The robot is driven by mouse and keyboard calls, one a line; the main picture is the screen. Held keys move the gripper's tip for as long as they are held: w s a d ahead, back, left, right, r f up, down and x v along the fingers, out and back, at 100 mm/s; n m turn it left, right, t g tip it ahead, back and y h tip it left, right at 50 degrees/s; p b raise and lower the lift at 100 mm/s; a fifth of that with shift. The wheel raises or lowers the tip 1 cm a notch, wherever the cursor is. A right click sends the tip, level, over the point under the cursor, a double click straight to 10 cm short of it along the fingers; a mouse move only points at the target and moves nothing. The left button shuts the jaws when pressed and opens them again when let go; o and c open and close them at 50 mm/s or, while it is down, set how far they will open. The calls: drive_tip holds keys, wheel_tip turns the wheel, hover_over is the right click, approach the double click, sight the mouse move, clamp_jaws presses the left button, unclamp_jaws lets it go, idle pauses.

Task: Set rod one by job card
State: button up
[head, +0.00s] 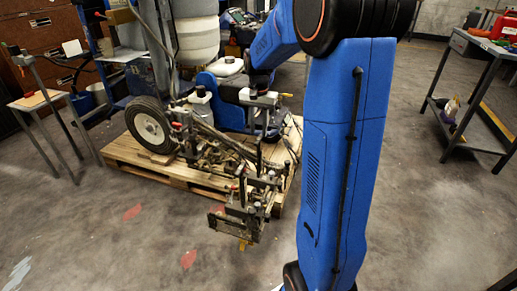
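A line striper (205,140) with a black tyre and white wheel stands on a wooden pallet. Its front end (248,205) carries several upright rods and clamps and overhangs the pallet's near edge. I cannot tell which rod is rod one. My blue arm rises at centre right and bends down to the left over the striper. My gripper's fingers cannot be made out among the striper's parts near the wrist.
The wooden pallet (122,152) lies on the grey concrete floor. A small wooden-topped stand (36,99) is at left, and a metal workbench (487,45) with a lower shelf is at right.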

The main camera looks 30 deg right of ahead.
wheel_tip(320, 180, down, 10)
idle(0.4)
drive_tip(key=shift+r, duration=0.1)
clamp_jaws()
